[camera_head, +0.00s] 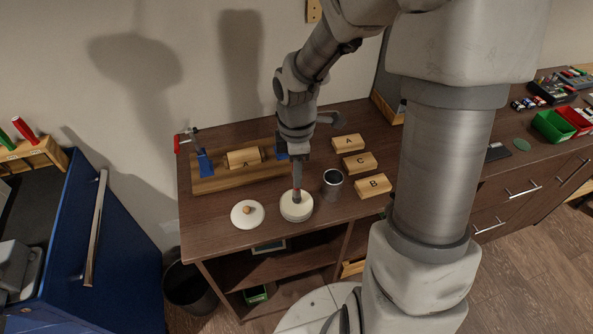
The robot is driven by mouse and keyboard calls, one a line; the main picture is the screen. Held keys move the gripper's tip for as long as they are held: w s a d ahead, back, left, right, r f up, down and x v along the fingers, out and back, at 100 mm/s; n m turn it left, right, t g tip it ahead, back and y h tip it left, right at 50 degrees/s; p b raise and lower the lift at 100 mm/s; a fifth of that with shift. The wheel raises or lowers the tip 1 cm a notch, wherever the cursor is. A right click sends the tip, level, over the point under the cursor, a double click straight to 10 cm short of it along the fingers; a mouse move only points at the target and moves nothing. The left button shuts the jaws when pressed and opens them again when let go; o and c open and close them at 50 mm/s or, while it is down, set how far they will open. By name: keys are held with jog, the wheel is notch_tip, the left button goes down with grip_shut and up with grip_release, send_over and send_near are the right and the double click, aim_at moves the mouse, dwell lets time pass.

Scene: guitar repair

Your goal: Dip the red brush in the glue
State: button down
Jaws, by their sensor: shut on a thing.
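My gripper (297,187) points straight down over the round cream glue pot (297,210) on the brown workbench. It is shut on the red brush (297,197), of which only a small dark red part shows below the fingers. The brush's lower end is at the pot's mouth and appears to be inside it; its bristles and the glue are hidden. The pot's white lid (247,214) with a wooden knob lies on the bench just left of the pot.
A dark metal cup (332,184) stands close right of the pot. Wooden blocks marked A (348,143), C (360,162) and B (373,185) stand farther right. A wooden board (215,184) with a clamped block lies behind. The bench's front edge (270,240) is near the pot.

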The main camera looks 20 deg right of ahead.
jog(key=shift+s+f, duration=0.1)
jog(key=shift+f, duration=0.5)
dwell(1.4)
jog(key=shift+r, duration=0.15)
notch_tip(320, 180, up, 7)
jog(key=p, duration=0.6)
dwell(0.8)
jog(key=w+f+m, duration=0.4)
jog(key=w+m, duration=0.1)
jog(key=m, duration=1.1)
jog(key=shift+w+f, duration=0.15)
jog(key=shift+f, duration=0.1)
